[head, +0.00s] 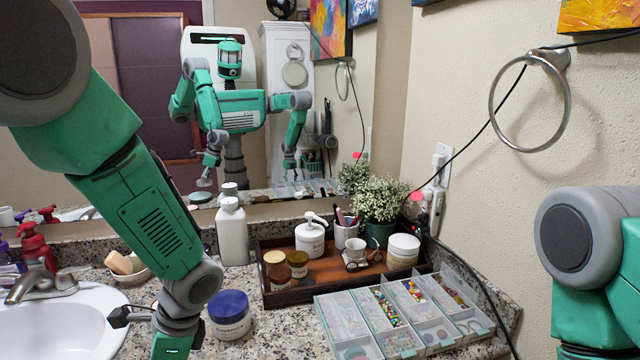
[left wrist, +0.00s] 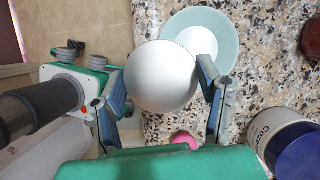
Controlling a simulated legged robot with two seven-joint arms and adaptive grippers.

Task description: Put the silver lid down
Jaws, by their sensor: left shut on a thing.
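My left gripper (left wrist: 158,72) is shut on the silver lid (left wrist: 160,82), a smooth round pale disc between its two fingers in the left wrist view. The lid overlaps a pale green round dish with a white centre (left wrist: 225,40) that lies on the granite counter. I cannot tell how high the lid is above them. In the head view the left arm reaches down over the counter beside the sink. Only a dark part of the left gripper shows there, and the lid is hidden. My right arm is at the right edge, its gripper out of frame.
A blue-lidded jar (head: 230,314) stands close to the left arm; it also shows in the left wrist view (left wrist: 300,155). The sink (head: 60,330) is to the left. A wooden tray (head: 290,297) with jars and a clear compartment box (head: 340,320) fill the right.

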